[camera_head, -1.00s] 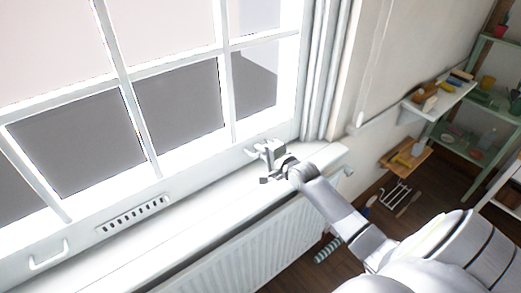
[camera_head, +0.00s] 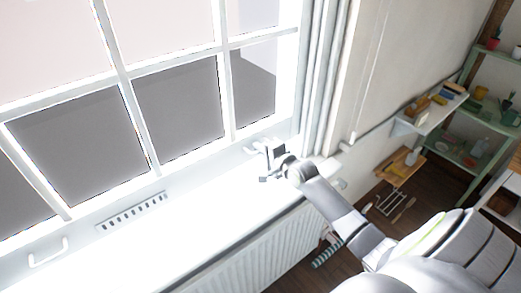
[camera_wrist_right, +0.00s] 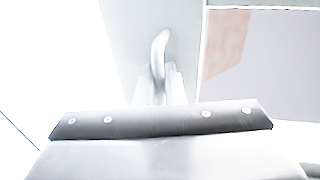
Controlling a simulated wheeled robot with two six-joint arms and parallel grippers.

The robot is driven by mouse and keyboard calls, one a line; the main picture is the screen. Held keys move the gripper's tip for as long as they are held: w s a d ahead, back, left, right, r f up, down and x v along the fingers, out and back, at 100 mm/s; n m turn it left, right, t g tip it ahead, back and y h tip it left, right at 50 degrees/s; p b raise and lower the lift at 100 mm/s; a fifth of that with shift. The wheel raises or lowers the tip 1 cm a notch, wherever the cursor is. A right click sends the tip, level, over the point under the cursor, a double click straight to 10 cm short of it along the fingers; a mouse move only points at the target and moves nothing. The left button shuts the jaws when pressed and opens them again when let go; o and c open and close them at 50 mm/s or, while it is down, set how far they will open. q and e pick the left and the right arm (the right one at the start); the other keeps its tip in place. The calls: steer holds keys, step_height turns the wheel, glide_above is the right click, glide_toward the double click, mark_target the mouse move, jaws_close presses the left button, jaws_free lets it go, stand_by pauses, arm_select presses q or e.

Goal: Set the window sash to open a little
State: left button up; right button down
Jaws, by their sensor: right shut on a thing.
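The white window sash (camera_head: 100,215) with its glazing bars fills the left of the head view. Its left pull handle (camera_head: 48,252) is a white loop on the bottom rail. My right gripper (camera_head: 268,160) is at the right end of the bottom rail, shut on the right pull handle (camera_head: 252,148), which is mostly hidden by the gripper. In the right wrist view the handle (camera_wrist_right: 159,60) rises as a curved white bar from behind my gripper's dark-grey body. The contact between jaws and handle is partly hidden. My left gripper is not in view.
A slotted vent (camera_head: 132,211) sits on the bottom rail. A bright white sill (camera_head: 190,240) runs below the window, above a white radiator (camera_head: 240,258). To the right are a wall shelf (camera_head: 428,115) and a green shelf unit (camera_head: 470,125) with small items.

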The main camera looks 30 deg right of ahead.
steer(key=c, duration=1.7)
jaws_free()
steer(key=shift+r, duration=0.15)
steer(key=shift+s, duration=0.15)
steer(key=p+v, duration=0.1)
steer(key=v, duration=1.6)
steer(key=shift+d+p, duration=0.1)
steer(key=shift+p, duration=0.3)
